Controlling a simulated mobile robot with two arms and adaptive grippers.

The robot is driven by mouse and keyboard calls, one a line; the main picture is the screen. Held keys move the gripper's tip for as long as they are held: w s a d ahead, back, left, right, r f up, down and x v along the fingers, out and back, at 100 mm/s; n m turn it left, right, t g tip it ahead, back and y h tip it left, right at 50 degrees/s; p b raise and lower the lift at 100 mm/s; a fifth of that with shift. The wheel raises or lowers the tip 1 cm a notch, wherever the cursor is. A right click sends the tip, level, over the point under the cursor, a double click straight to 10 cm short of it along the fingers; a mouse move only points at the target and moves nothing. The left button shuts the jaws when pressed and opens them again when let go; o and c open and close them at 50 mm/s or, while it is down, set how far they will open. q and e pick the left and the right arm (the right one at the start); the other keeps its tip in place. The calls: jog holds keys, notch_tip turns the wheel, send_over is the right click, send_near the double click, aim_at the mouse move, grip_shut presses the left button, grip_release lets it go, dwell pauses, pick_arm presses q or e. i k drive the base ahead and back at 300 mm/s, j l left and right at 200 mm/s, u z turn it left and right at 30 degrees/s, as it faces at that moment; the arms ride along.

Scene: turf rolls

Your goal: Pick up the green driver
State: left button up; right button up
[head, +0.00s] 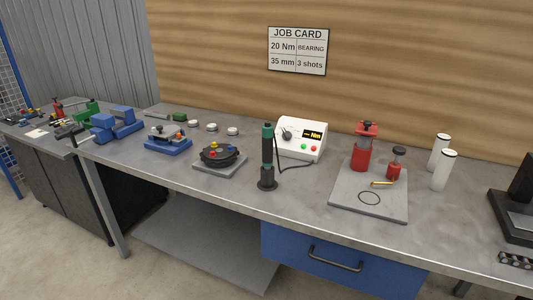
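The green driver (267,148) stands upright on the grey workbench, near its front edge and about mid-picture in the head view. It has a green top, a dark body with a green band, and its lower end sits in a black round stand (268,182). A dark cable runs from it towards the white controller box (302,138) behind and to the right. Neither of my grippers is in view.
Left of the driver is a dark round fixture with coloured parts on a grey plate (207,168). A blue fixture (167,146) and blue vise (118,125) are further left. Right is a grey plate (357,204) with red tools.

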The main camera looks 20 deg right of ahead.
aim_at(268, 129)
jog(key=i+l+z, duration=0.1)
jog(key=i+l, duration=0.8)
jog(key=l, duration=0.2)
jog(key=z, duration=0.05)
